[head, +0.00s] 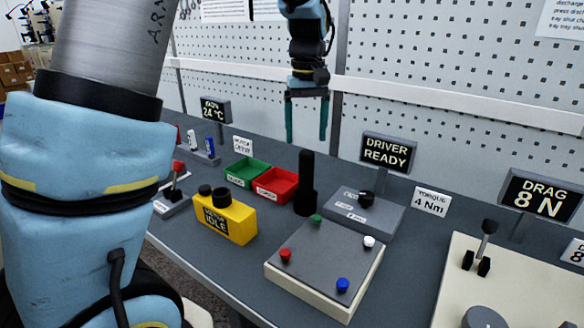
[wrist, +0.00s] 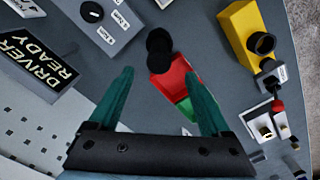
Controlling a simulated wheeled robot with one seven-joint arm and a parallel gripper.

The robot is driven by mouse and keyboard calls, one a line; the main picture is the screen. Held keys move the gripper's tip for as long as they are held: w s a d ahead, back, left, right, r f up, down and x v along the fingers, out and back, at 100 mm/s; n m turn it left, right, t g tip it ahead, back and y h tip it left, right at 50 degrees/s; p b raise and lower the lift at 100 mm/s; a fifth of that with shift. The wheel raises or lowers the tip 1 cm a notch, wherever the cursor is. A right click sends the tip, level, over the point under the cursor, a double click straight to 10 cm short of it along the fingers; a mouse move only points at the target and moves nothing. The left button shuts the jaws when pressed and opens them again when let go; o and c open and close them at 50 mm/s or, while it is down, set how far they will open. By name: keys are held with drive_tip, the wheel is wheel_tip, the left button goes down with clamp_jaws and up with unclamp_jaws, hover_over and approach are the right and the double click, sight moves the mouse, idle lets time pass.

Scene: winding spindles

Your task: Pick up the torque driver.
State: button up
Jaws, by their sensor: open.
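The torque driver (head: 306,185) looks like a black upright tool with a thin shaft and a wider base, standing on the bench between the red bin and the grey control box. In the wrist view the driver (wrist: 159,48) shows from above, a little beyond my fingertips and between their lines. My gripper (head: 306,140) has two green fingers pointing down, open and empty. In the head view its tips appear just above the driver's top, apart from it. My gripper (wrist: 159,74) is also open in the wrist view. The driver's lower part is partly hidden there.
A red bin (head: 277,186) and a green bin (head: 247,171) stand left of the driver. A yellow box (head: 228,220) is front left. A grey knob box (head: 372,215) stands close on the right, with a button panel (head: 322,262) in front. A "DRIVER READY" sign (head: 386,151) stands behind.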

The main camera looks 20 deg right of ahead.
sight(306, 151)
wheel_tip(306, 151, down, 5)
drive_tip(key=shift+w+d+f+p, duration=0.1)
drive_tip(key=shift+p, duration=0.45)
drive_tip(key=shift+s+f+p, duration=0.15)
drive_tip(key=shift+f+p, duration=0.4)
drive_tip(key=shift+f, duration=0.85)
drive_tip(key=shift+s+f+p, duration=0.1)
drive_tip(key=shift+f+p, duration=0.4)
drive_tip(key=shift+f, duration=0.85)
drive_tip(key=shift+r, duration=0.1)
clamp_jaws()
